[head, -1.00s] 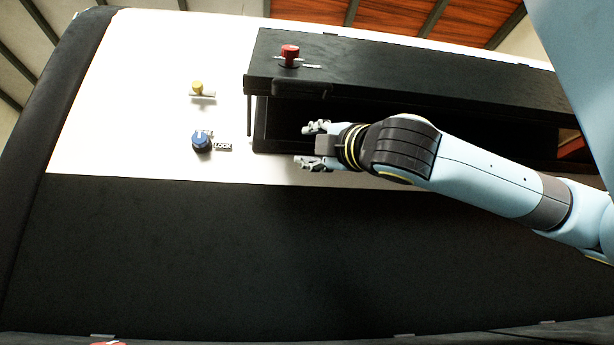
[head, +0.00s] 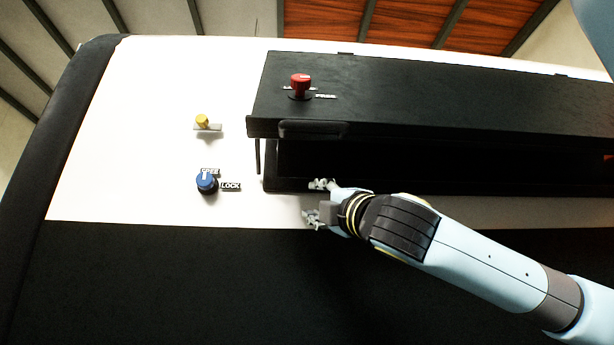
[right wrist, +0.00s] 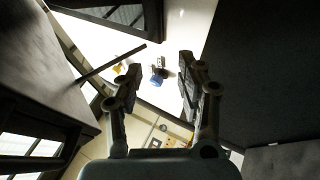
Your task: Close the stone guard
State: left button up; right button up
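The stone guard (head: 420,95) is a long black panel hinged along its top edge. It stands tilted open above a dark window recess, with a handle (head: 312,130) on its lower edge and a red knob (head: 301,84) on its face. A thin black stay (head: 257,157) shows at its left end and also in the right wrist view (right wrist: 112,63). My right gripper (head: 317,203) is open and empty, below the handle by the recess's lower left edge. It also shows open in the right wrist view (right wrist: 157,80). My left gripper is not in view.
A blue knob (head: 206,181) with FREE and LOCK labels and a yellow knob (head: 203,121) sit on the white wall left of the guard. The wall (head: 130,150) around them is clear. Black cladding (head: 150,280) covers the wall below.

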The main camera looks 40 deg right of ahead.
jog(key=p+x, duration=0.3)
jog(key=x, duration=0.2)
jog(key=shift+a+p, duration=0.1)
jog(key=shift+p, duration=0.25)
jog(key=shift+c, duration=0.5)
grip_shut()
jog(key=c, duration=0.7)
grip_release()
jog(key=shift+o, duration=0.5)
grip_release()
